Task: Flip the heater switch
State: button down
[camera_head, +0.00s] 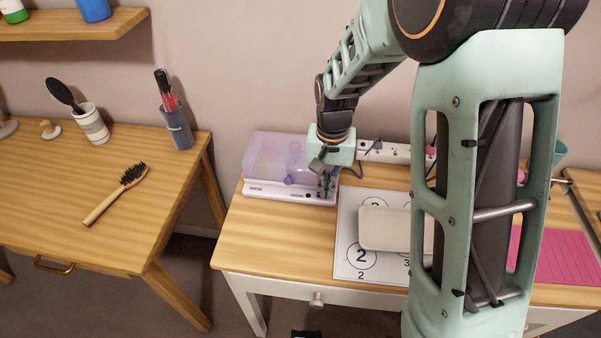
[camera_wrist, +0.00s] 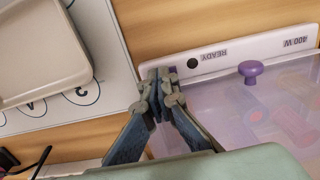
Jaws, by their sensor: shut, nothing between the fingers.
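The heater is a white box base (camera_head: 270,188) with a see-through lilac lid (camera_head: 262,152), at the back left of the near table. In the wrist view its white front strip (camera_wrist: 235,54) carries the words READY and 400 W and a dark round spot. A purple knob (camera_wrist: 251,69) sits on the lid. My gripper (camera_wrist: 160,82) is shut and empty, its fingertips at the end of the strip beside READY. A small purple part (camera_wrist: 172,71), possibly the switch, shows just behind the fingertips; they mostly hide it. In the head view my gripper (camera_head: 327,184) is at the heater's right end.
A white mat (camera_head: 346,262) with numbered circles lies right of the heater, with a beige tray (camera_head: 383,228) on it. A power strip (camera_head: 397,150) stands behind. Bare wood (camera_head: 275,235) lies in front of the heater. A hairbrush (camera_head: 115,193) lies on the left table.

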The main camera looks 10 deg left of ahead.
jog(key=shift+r+p, duration=2.6)
jog(key=shift+r, duration=0.9)
